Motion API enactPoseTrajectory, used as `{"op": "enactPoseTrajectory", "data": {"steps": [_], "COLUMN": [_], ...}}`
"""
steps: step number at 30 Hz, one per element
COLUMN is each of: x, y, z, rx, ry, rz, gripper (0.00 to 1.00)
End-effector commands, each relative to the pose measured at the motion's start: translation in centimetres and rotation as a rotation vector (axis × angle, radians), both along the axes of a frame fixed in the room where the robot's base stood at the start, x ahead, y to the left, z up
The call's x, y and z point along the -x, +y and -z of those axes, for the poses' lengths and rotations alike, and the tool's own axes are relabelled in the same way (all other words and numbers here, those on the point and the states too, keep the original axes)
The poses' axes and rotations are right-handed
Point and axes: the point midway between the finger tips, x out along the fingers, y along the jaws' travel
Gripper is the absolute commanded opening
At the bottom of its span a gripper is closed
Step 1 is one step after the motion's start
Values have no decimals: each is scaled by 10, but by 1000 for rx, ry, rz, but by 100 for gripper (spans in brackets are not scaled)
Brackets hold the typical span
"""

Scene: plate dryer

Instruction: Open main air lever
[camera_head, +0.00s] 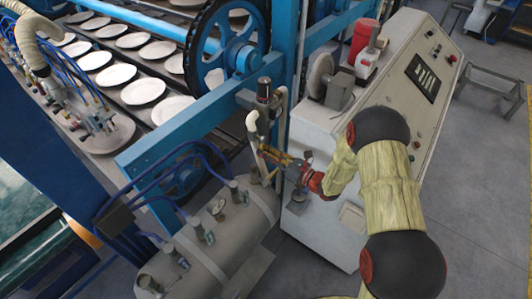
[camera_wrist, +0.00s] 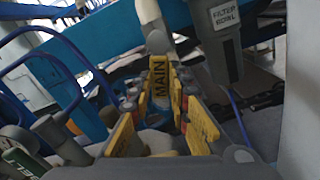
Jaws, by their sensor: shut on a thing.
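The main air lever (camera_wrist: 160,82) is a yellow handle marked "MAIN", standing up at the middle of the wrist view, below a pale pipe. My gripper (camera_wrist: 161,100) is shut on it, with one yellow-padded finger on each side. In the head view my gripper (camera_head: 281,163) reaches left from my arm to the piping above the grey tank. The lever is too small and too covered there to make out clearly.
The filter bowl (camera_wrist: 225,40) hangs close at the right of the lever. The grey tank (camera_head: 215,245) with valves and blue hoses lies below left. A control cabinet (camera_head: 325,125) stands beside my arm, and a blue frame (camera_head: 200,115) rises behind.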

Motion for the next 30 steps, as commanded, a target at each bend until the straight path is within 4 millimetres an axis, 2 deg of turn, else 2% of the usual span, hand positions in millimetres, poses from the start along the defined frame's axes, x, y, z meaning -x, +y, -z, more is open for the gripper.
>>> {"op": "enactPoseTrajectory", "data": {"steps": [15, 25, 30], "x": [-1, -11, -13], "y": [-1, -8, -10], "z": [0, 5, 3], "rx": [5, 181, 222], "ry": [-6, -235, -284], "rz": [1, 1, 1], "gripper": [0, 0, 0]}}
